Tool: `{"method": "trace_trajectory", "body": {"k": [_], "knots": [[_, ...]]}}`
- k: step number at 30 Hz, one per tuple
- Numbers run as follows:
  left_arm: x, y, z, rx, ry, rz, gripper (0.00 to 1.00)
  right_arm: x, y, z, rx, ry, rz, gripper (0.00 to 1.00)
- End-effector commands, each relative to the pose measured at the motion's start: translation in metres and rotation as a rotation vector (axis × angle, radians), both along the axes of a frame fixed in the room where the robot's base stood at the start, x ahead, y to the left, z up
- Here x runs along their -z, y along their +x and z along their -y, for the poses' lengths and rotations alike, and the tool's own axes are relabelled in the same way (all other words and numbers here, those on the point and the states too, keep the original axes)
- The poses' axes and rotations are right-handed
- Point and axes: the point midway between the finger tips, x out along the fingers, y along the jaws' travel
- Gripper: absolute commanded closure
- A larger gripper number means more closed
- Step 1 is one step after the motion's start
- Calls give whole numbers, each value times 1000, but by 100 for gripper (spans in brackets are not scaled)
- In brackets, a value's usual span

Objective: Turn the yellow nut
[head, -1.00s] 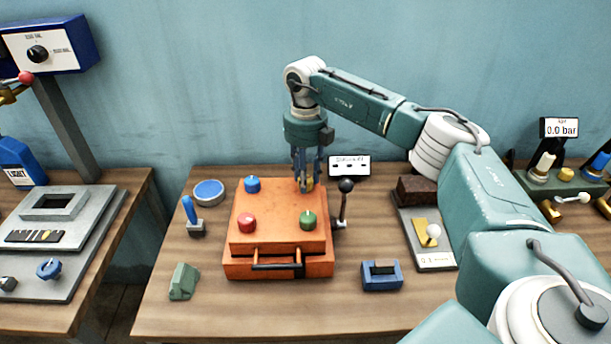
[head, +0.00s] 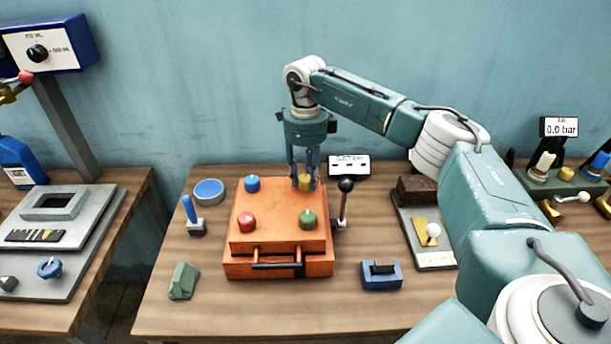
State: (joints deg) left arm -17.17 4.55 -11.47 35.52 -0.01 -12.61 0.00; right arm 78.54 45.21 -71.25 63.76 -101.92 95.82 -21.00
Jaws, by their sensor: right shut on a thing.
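The yellow nut (head: 305,181) sits at the back right corner of the orange box (head: 277,240) on the middle table. My right gripper (head: 305,184) points straight down over it, with its fingers on both sides of the nut, shut on it. Part of the nut is hidden by the fingers. A blue nut (head: 252,184), a red nut (head: 247,222) and a green nut (head: 308,219) sit at the other corners of the box top. My left gripper is not in view.
A black-knobbed lever (head: 345,187) stands close to the right of the box. A blue-handled switch (head: 191,211) and a round blue-topped tin (head: 209,192) are on the left. A blue block (head: 381,275) and a green block (head: 183,281) lie in front.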

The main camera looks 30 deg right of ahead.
Motion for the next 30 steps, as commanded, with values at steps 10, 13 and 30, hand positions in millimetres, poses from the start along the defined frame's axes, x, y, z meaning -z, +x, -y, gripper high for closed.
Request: {"method": "trace_trajectory", "body": {"k": [10,13,30], "knots": [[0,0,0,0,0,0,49,-2,1,0,-152,0,5,94],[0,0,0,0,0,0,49,-2,1,1,-170,0,5,94],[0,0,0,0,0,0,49,-2,1,1,-183,-1,6,52]]}}
